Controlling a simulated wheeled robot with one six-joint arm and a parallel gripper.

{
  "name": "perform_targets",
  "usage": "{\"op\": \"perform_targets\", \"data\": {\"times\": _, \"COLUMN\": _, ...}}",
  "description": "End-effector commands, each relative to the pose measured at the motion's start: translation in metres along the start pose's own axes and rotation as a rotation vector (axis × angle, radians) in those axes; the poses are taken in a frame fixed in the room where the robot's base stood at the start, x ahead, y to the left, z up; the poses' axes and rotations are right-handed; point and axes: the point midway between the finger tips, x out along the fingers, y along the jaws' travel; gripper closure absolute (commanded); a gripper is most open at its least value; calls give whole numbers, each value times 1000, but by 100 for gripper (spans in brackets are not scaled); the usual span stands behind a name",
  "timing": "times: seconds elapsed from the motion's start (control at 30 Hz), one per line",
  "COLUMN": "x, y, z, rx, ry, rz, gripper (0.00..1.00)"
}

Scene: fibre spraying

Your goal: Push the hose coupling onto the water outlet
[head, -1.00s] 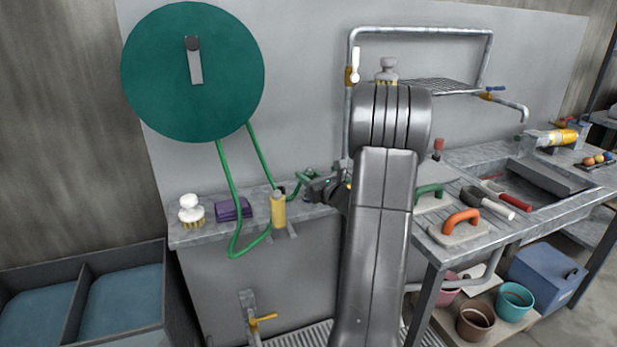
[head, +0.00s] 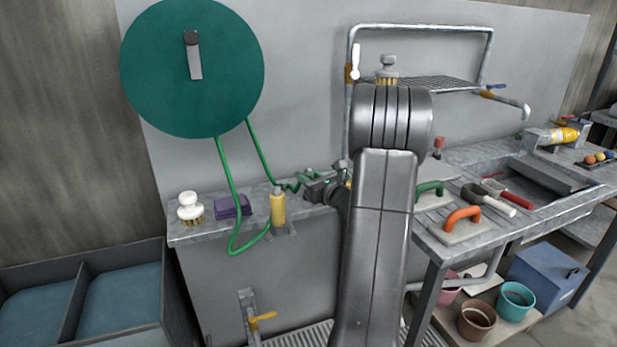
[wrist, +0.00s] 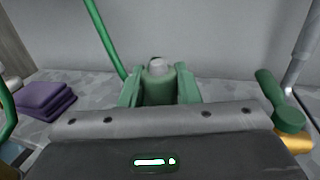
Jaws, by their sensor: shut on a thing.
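My gripper (head: 318,187) is low over the back ledge, partly hidden by my arm in the head view. In the wrist view its two fingers are closed on the sides of a green cylinder, the hose coupling (wrist: 158,88). A small grey stub (wrist: 156,66) shows at its far end; I cannot tell whether it belongs to the coupling or to the water outlet. Green hose (head: 229,185) hangs from the reel and runs along the ledge towards the gripper. A brass part (wrist: 294,142) with a green lever sits to the right. I cannot make out the outlet for certain.
The green reel (head: 190,70) is on the wall. A white brush (head: 190,207), purple cloths (head: 232,206) and a yellow cylinder (head: 278,208) stand on the ledge to the left. Grey pipework (head: 420,30) rises behind my arm. Trowels (head: 462,228) lie on the right bench.

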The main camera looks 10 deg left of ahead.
Motion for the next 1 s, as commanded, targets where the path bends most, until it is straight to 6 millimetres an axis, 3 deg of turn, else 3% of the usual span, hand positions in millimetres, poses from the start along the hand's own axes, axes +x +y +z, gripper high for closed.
{"op": "perform_targets", "data": {"times": 0.93, "x": 0, "y": 0, "z": -25, "rx": 0, "ry": 0, "rz": 0, "gripper": 95}}
{"op": "perform_targets", "data": {"times": 0.97, "x": 0, "y": 0, "z": -24, "rx": 0, "ry": 0, "rz": 0, "gripper": 67}}
{"op": "perform_targets", "data": {"times": 1.0, "x": 0, "y": 0, "z": -23, "rx": 0, "ry": 0, "rz": 0, "gripper": 59}}
